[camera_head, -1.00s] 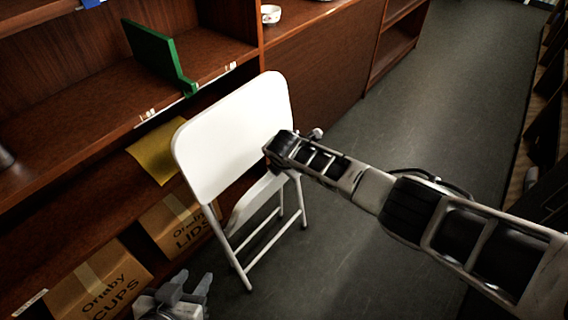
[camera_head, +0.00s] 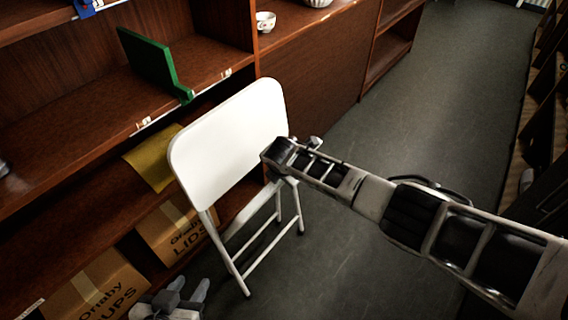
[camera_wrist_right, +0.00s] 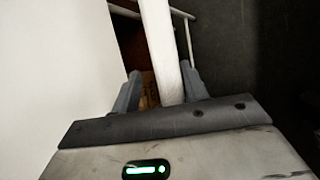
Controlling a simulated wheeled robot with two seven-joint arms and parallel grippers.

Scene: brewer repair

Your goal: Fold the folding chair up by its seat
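The white folding chair (camera_head: 230,140) stands on the floor by the shelves, its broad back panel toward me. Its legs are still spread apart. The seat is mostly hidden behind the back panel and my right arm; only a thin white strip shows below the panel. My right gripper is at the panel's right side, hidden by its own wrist in the head view. In the right wrist view, my right gripper (camera_wrist_right: 161,86) has its fingers apart around a white bar-like chair part (camera_wrist_right: 161,45), with a gap at the left finger. My left gripper (camera_head: 188,286) is open and empty at the lower left.
The wooden shelf unit (camera_head: 90,185) runs along the left, close to the chair. Cardboard boxes (camera_head: 95,285) sit on its bottom level, with a yellow sheet (camera_head: 152,165) and a green bookend (camera_head: 150,62) above. The floor (camera_head: 400,110) to the right is open.

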